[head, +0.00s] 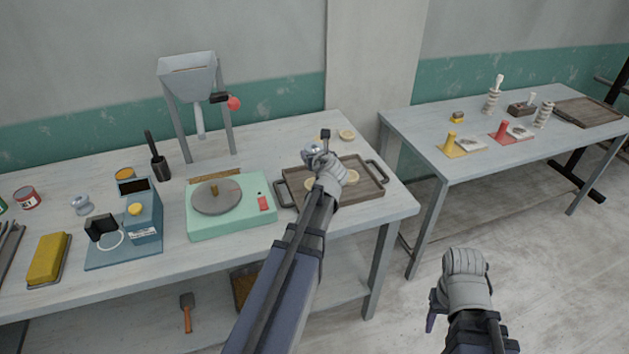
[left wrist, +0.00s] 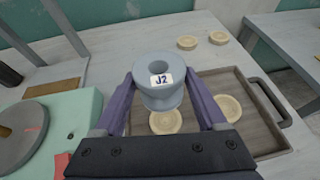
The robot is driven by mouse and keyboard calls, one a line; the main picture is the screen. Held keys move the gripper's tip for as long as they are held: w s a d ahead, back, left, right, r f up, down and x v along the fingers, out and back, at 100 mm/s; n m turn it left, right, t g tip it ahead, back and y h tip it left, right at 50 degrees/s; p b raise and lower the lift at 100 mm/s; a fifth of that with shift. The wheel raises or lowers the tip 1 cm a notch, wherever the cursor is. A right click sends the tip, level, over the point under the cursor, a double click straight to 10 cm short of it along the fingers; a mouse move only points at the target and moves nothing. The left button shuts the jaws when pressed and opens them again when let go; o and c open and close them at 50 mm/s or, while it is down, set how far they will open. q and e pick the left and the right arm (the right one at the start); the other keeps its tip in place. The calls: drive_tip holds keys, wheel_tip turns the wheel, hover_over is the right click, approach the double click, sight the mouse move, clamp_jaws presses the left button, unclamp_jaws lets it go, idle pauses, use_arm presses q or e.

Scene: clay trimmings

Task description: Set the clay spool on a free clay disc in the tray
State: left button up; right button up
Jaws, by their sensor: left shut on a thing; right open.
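My left gripper (head: 321,160) is shut on the grey-blue clay spool (head: 317,149), which also shows in the left wrist view (left wrist: 162,90) with its J2 label. The spool is upright, above the tray's far side. The brown tray (head: 372,190) stands on the near table's right end. In the left wrist view, one pale clay disc (left wrist: 165,122) lies in the tray just below the spool, partly covered, and another disc (left wrist: 228,108) lies to its right. Both look bare where visible. My right gripper (head: 434,312) is open, low over the floor right of the table.
Two more pale discs (left wrist: 187,42) (left wrist: 219,38) lie on the table behind the tray. A second table (head: 480,120) on the right holds several small items.

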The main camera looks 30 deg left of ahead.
use_arm(q)
drive_tip(key=shift+f+b, duration=4.1)
drive_tip(key=shift+f, duration=0.4)
drive_tip(key=shift+f, duration=0.2)
drive_tip(key=o, duration=1.6)
drive_tip(key=shift+r, duration=0.1)
drive_tip(key=shift+r, duration=0.25)
drive_tip(key=p+v, duration=0.4)
drive_tip(key=v, duration=0.8)
drive_tip(key=shift+p, duration=0.35)
